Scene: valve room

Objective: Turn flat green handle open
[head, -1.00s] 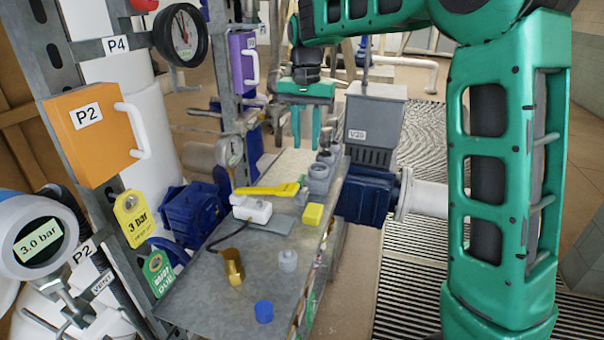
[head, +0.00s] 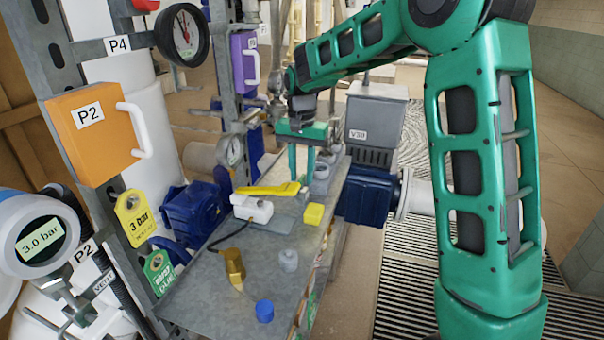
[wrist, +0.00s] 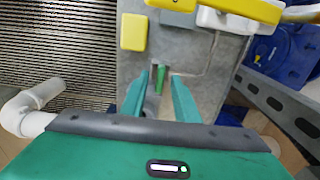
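A narrow green piece (wrist: 161,76), which looks like the flat green handle seen edge-on, shows in the wrist view between my fingertips, over the grey bench plate. I cannot tell whether a finger touches it. In the head view only a small greenish bit shows just below the fingertips, too small to read. My gripper (head: 301,176) points down over the bench beside the grey round fittings. Its two teal fingers are apart, with a gap between them. The handle's base and its valve are hidden or unclear.
A yellow lever (head: 268,190) on a white valve body (head: 252,208) and a yellow block (head: 314,214) stand close to my gripper.

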